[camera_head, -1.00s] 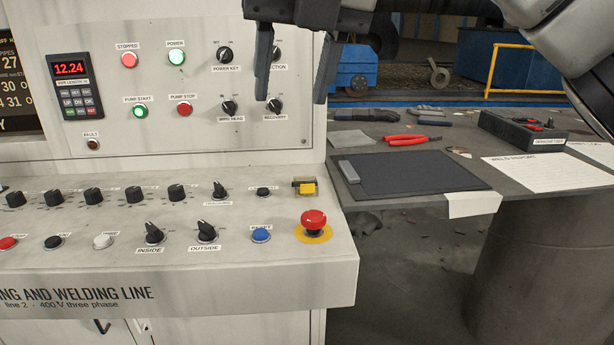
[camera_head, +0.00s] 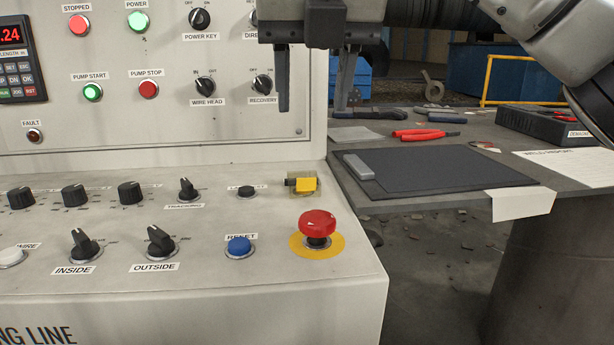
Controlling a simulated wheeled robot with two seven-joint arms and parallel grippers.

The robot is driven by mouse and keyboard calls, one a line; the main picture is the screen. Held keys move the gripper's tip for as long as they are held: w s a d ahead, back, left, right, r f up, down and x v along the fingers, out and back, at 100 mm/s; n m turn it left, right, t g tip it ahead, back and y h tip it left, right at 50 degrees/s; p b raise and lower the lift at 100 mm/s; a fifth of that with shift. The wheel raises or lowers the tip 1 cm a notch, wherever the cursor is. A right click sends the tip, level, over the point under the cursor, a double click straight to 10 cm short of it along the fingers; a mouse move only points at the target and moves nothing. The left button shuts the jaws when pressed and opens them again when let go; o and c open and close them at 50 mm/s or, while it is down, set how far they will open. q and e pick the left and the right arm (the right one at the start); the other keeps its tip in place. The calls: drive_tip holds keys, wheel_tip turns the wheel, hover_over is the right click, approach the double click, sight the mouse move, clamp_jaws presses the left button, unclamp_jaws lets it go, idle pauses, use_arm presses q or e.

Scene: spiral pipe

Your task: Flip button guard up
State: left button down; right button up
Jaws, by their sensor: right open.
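A small yellow guard (camera_head: 306,184) sits on the sloped console desk, near its right edge, with a dark cylindrical part at its left side. It looks low against the panel; the button it covers does not show. My right gripper (camera_head: 312,106) hangs fingers-down above and behind the guard, in front of the upright panel's right edge. Its two fingers are wide apart with nothing between them, and it does not touch the guard. My left gripper is out of view.
A red emergency stop (camera_head: 317,226) on a yellow ring stands just in front of the guard. A blue reset button (camera_head: 239,246) and black knobs lie to the left. A side table (camera_head: 450,150) with a dark mat (camera_head: 440,170) and red pliers (camera_head: 425,134) is at the right.

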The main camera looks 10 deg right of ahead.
sight(307, 181)
drive_tip(key=b+x, duration=0.2)
drive_tip(key=x, duration=0.9)
drive_tip(key=shift+f, duration=0.25)
drive_tip(key=shift+w+f+b, duration=0.2)
drive_tip(key=shift+f+b, duration=0.1)
drive_tip(key=shift+f, duration=0.05)
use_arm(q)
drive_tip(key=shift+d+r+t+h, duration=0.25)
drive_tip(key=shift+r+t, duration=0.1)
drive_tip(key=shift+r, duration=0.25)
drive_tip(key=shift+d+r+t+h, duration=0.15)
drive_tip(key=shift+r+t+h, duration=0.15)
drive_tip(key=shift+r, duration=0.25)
